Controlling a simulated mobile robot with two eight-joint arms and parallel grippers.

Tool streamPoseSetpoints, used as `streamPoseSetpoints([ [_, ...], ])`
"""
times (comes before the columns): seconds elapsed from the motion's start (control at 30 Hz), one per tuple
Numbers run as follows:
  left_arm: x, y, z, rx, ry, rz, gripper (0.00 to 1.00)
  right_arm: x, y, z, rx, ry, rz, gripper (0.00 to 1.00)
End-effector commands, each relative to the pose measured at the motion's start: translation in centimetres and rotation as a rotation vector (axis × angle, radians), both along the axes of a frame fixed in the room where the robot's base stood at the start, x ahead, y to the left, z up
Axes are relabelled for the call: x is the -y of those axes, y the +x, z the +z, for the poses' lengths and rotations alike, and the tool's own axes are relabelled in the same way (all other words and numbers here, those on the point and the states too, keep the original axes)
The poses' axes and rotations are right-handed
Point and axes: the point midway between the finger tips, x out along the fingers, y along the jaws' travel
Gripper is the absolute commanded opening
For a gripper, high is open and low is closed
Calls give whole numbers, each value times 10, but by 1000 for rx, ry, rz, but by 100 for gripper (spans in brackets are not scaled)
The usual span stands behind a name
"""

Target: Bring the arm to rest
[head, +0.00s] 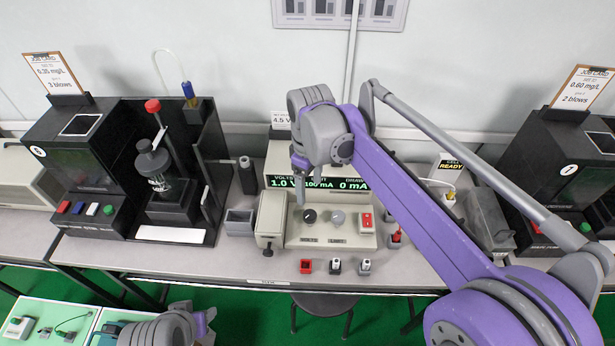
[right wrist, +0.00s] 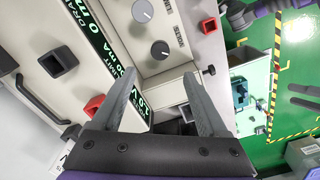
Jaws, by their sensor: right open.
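My right arm (head: 430,190) reaches in from the right across the bench. Its gripper (head: 301,188) hangs in front of the power supply (head: 330,232), whose green display reads 1.0 V and 0 mA. The right wrist view shows the gripper (right wrist: 162,84) with its two grey fingers apart and nothing between them. The supply's panel and knobs lie beyond the fingertips. I cannot tell how close the tips are to it. My left arm's grey and purple wrist (head: 165,328) shows at the bottom edge, and its jaws cannot be made out.
A black tester (head: 75,150) with a job card stands at left, with a black stand (head: 172,205) beside it. Another tester (head: 560,170) stands at right. Small red and grey pieces (head: 335,266) sit at the bench's front edge. A stool (head: 322,303) is below.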

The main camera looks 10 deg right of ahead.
Motion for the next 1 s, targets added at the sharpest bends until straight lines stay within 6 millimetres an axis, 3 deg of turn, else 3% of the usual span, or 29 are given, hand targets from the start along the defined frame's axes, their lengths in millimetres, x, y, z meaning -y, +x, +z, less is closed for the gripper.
streamPoseSetpoints([
  [0.23,0,0,1,0,0,0,50,1,-2,1,3,0,-6,76],
  [0.37,0,1,7,2,0,0,50,10,-17,8,36,7,-67,76],
  [0.67,0,7,38,14,0,0,50,51,-109,15,232,69,-429,76],
  [0.8,0,11,52,21,0,0,50,66,-153,3,326,116,-600,76],
  [1.0,0,14,65,29,0,0,50,77,-192,-18,416,175,-767,76],
])
